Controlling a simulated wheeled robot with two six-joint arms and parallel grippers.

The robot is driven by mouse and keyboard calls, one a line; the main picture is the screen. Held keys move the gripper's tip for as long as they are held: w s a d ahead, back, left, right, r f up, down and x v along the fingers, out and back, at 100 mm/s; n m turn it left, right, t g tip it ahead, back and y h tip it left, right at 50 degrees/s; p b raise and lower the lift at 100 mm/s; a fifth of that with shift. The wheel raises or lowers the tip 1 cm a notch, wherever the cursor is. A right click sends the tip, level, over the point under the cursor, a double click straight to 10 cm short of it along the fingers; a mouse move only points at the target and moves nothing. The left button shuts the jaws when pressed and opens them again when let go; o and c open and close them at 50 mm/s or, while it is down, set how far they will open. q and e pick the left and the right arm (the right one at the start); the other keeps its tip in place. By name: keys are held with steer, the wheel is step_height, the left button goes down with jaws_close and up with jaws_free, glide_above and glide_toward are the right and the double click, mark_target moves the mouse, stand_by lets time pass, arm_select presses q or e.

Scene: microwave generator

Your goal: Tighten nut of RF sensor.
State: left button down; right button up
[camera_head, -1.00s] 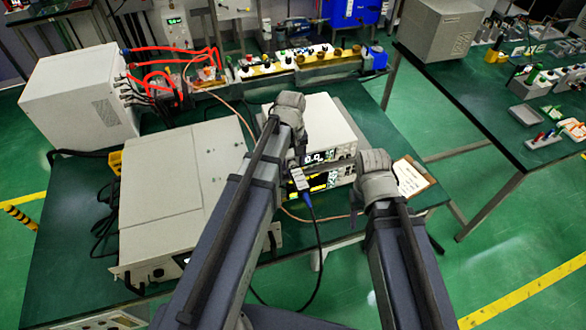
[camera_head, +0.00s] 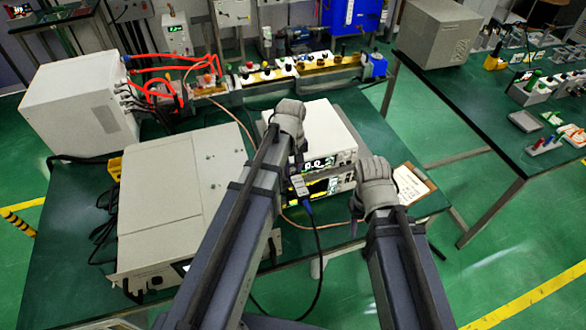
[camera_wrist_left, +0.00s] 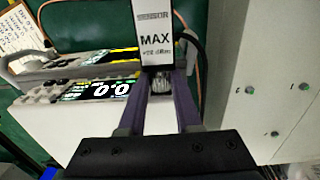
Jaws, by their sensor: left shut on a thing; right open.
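The RF sensor (camera_head: 300,185) is a small light block on a dark cable, in front of the stacked instruments. In the left wrist view the sensor (camera_wrist_left: 154,40) has a white label reading "SENSOR MAX". The silver ridged nut (camera_wrist_left: 161,83) lies at its end, between my left fingers. My left gripper (camera_wrist_left: 160,78) is shut on the nut; in the head view the left gripper (camera_head: 297,168) is partly hidden by its own arm. My right gripper (camera_head: 354,222) is open and empty, to the right of the sensor and apart from it.
Two stacked instruments (camera_head: 318,130) with lit displays stand behind the sensor. A large beige cabinet (camera_head: 180,190) is on the left. A clipboard (camera_head: 412,184) lies at the right of the green table. A thin copper-coloured cable (camera_head: 230,112) runs across the table.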

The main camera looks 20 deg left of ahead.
arm_select(q)
steer(key=shift+w+d+f+g+y, duration=0.1)
steer(key=shift+w+d+g+y, duration=0.25)
steer(key=shift+y, duration=0.25)
steer(key=shift+g+y+b, duration=0.35)
steer(key=shift+y, duration=0.05)
steer(key=shift+f+g+y, duration=0.1)
steer(key=shift+g+y, duration=0.2)
steer(key=shift+y, duration=0.1)
steer(key=shift+s+y+b, duration=0.15)
steer(key=shift+y+b, duration=0.25)
steer(key=shift+b, duration=0.05)
steer(key=c, duration=0.6)
jaws_free()
